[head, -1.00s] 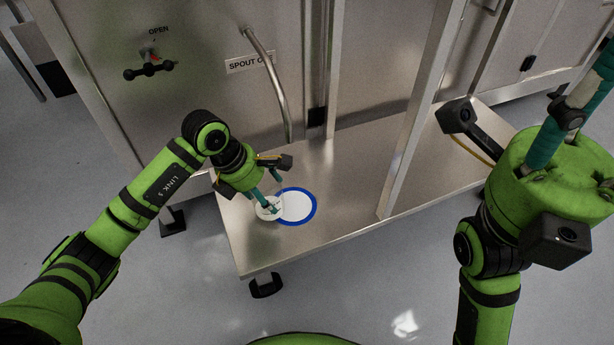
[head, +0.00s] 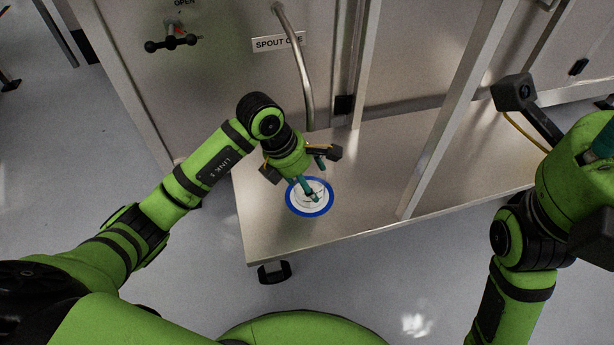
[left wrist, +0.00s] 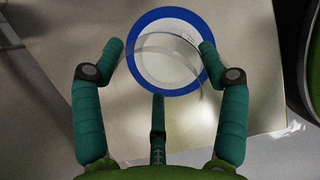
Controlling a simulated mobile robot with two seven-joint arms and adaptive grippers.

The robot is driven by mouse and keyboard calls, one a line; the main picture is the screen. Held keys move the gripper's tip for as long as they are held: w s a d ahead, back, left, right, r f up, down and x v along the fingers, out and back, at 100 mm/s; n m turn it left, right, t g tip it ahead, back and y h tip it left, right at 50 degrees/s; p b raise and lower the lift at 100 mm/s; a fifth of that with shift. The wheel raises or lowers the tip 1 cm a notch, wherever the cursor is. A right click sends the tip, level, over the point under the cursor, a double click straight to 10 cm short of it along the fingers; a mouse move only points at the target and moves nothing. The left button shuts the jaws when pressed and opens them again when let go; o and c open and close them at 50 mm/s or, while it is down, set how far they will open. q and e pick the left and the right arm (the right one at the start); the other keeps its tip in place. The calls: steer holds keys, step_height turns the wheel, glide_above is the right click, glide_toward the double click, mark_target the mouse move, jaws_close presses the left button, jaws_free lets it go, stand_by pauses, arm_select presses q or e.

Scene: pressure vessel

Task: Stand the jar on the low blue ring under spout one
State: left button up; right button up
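The low blue ring (head: 327,206) lies on the steel shelf, with a white middle. It also shows in the left wrist view (left wrist: 139,32). The clear jar (left wrist: 168,62) appears over the ring's white middle, seen from above; whether it rests flat is hard to tell. My left gripper (head: 313,186) is directly above the ring, its teal fingers spread around the jar. In the left wrist view, a gap shows between the left fingertip and the jar. Spout one's bent pipe (head: 302,70) hangs behind the ring. My right gripper (head: 603,142) is mostly cut off at the right edge.
The steel shelf (head: 370,180) is bare to the right of the ring. A slanted steel post (head: 455,110) rises from its front edge. The "SPOUT ONE" label (head: 278,43) and a black valve handle (head: 172,42) are on the vessel's front panel.

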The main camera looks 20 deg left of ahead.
arm_select(q)
steer(key=o, duration=0.3)
